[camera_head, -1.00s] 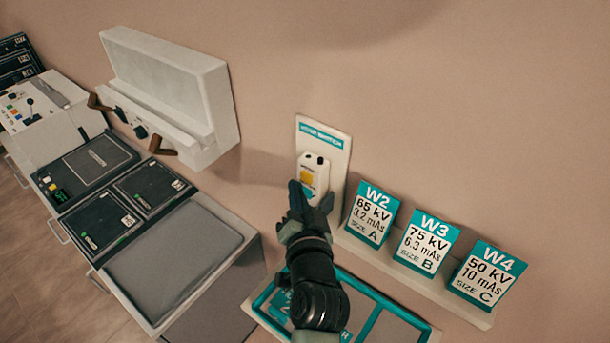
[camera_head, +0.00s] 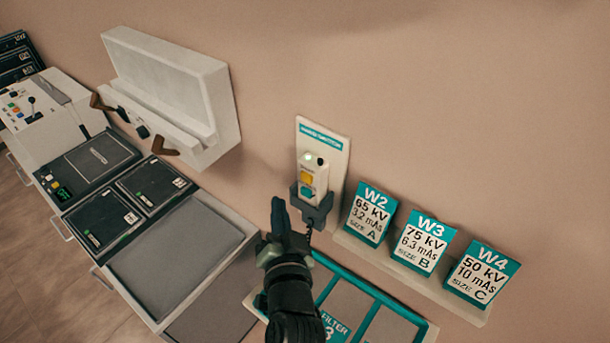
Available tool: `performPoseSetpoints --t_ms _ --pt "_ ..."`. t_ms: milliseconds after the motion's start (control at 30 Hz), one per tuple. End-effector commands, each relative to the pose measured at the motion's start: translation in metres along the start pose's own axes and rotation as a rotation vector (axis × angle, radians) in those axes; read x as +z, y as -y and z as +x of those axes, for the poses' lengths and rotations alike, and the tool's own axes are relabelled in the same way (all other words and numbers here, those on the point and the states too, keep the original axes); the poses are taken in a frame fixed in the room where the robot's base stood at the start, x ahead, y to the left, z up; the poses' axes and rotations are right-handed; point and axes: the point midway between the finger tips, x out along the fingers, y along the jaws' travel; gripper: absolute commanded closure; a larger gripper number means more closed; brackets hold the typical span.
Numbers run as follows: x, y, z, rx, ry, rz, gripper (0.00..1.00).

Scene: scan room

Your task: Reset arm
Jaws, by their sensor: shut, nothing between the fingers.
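My gripper (camera_head: 279,208) is at the lower middle of the head view, with its fingers together and nothing between them. It points up toward the wall, left of and below a white hand switch (camera_head: 313,177) and apart from it in the picture. The hand switch has a yellow button and a teal button and sits in a dark grey holder (camera_head: 311,207) on a white wall plate (camera_head: 336,160). A dark cord hangs below the holder. My arm hides part of the teal-framed tray below.
A teal-framed filter tray (camera_head: 397,304) lies beneath my arm. Cards W2 (camera_head: 370,215), W3 (camera_head: 424,242) and W4 (camera_head: 481,274) stand on a wall ledge at right. A grey-topped counter (camera_head: 180,258) with dark panels is at left. A white wall-mounted unit (camera_head: 175,85) is above it.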

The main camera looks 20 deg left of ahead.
Motion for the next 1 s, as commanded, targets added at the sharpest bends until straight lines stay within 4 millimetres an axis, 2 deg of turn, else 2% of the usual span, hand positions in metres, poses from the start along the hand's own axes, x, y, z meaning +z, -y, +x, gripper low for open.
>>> performPoseSetpoints --t_ms 700,767,867,967,1000 --pt "0.0 0.0 0.0 0.0 0.0 -0.001 1.0" --pt "-0.014 0.003 0.002 -0.007 -0.026 -0.025 1.0" --pt "-0.057 0.015 0.004 -0.023 -0.104 -0.107 1.0" --pt "-0.123 0.035 -0.002 -0.035 -0.23 -0.23 1.0" --pt "-0.152 0.045 -0.009 -0.036 -0.29 -0.284 1.0"
